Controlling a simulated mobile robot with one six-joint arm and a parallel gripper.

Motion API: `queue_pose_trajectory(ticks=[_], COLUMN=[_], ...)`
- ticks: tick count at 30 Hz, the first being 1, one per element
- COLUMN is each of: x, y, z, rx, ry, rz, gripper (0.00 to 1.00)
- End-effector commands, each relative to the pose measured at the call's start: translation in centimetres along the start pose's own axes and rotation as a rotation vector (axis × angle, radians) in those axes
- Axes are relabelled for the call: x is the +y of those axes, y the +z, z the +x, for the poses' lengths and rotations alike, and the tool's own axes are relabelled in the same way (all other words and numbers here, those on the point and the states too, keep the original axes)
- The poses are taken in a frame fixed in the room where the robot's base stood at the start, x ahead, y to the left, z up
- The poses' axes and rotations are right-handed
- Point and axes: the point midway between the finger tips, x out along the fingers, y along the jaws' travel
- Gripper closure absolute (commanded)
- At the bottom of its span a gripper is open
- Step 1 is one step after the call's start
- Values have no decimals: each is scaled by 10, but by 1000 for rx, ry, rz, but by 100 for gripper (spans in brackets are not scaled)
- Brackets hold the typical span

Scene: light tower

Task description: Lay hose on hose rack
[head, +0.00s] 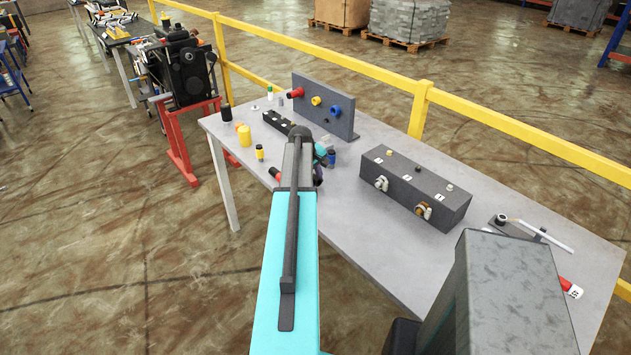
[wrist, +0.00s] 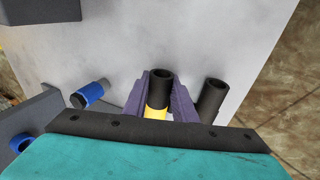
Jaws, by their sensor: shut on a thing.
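My gripper (wrist: 160,95) has purple fingers shut on a short black hose piece with a yellow band (wrist: 159,92), seen in the wrist view. The piece's open black end faces the camera. In the head view my own arm mostly hides the gripper, and the held piece cannot be made out. A second black tube (wrist: 212,97) is just right of the fingers. A blue-and-black hose piece (wrist: 90,93) lies to the left, apart from them. A low black block with small round marks (head: 279,122) sits on the table beyond my arm; I cannot tell whether it is the hose rack.
A grey panel with red, yellow and blue ports (head: 345,118) stands at the back of the table (head: 340,210). A dark box with valves (head: 415,188) stands right of my arm. A yellow railing (head: 419,110) runs behind.

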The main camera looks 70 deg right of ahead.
Motion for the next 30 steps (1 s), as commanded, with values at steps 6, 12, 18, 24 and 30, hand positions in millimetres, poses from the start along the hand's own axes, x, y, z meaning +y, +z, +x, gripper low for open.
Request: queue_pose_trajectory(ticks=[6,12,18,24,30], x=[-11,-11,-11,-12,-12], y=[7,7,7,6,6], z=[17,18,18,18,16], rx=[-17,-17,-16,-16,-15], ry=[-22,-23,-24,-25,-24], rz=[1,1,1,1,1], gripper=[100,100,55,54,54])
